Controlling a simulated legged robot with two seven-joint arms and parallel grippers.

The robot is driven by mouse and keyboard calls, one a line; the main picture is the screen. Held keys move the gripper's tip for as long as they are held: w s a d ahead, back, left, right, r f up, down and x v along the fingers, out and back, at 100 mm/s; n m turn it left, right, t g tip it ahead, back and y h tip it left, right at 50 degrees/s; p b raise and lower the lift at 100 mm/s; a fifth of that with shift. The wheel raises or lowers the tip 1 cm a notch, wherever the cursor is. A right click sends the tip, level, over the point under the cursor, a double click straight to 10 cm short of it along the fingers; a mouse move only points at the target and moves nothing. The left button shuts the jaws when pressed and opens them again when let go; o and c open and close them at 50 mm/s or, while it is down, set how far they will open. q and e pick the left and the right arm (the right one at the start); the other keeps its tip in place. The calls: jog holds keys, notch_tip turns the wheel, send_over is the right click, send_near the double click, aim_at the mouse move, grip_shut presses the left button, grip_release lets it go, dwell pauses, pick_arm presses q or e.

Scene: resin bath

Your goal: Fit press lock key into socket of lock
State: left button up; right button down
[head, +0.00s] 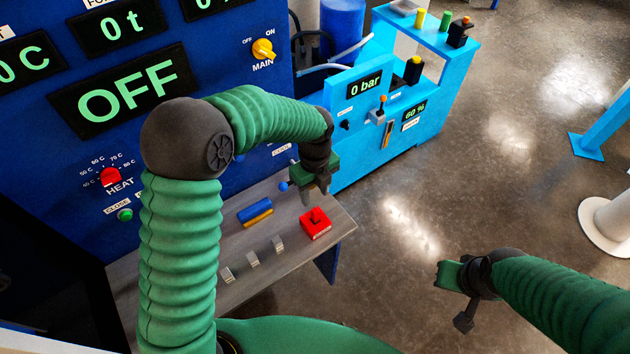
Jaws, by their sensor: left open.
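A red block (315,224) with a dark opening in its top and a small label on its front sits near the right end of the grey shelf. It looks like the lock socket. My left gripper (315,194) is open, pointing down just above and behind the red block. I see nothing between its fingers. I cannot pick out a separate key for certain; a blue and yellow piece (255,213) lies on the shelf left of the block. My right gripper (455,297) hangs over open floor at the lower right, away from the shelf; its finger opening is unclear.
The blue press panel (60,150) with an OFF display rises behind. A light blue bar-display unit (365,100) stands to the right. My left arm hides part of the panel and shelf.

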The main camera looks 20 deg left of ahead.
pick_arm(q)
notch_tip(320, 180, up, 6)
jog(key=shift+f, duration=0.25)
notch_tip(320, 180, up, 12)
jog(key=p, duration=1.2)
jog(key=shift+p, duration=0.3)
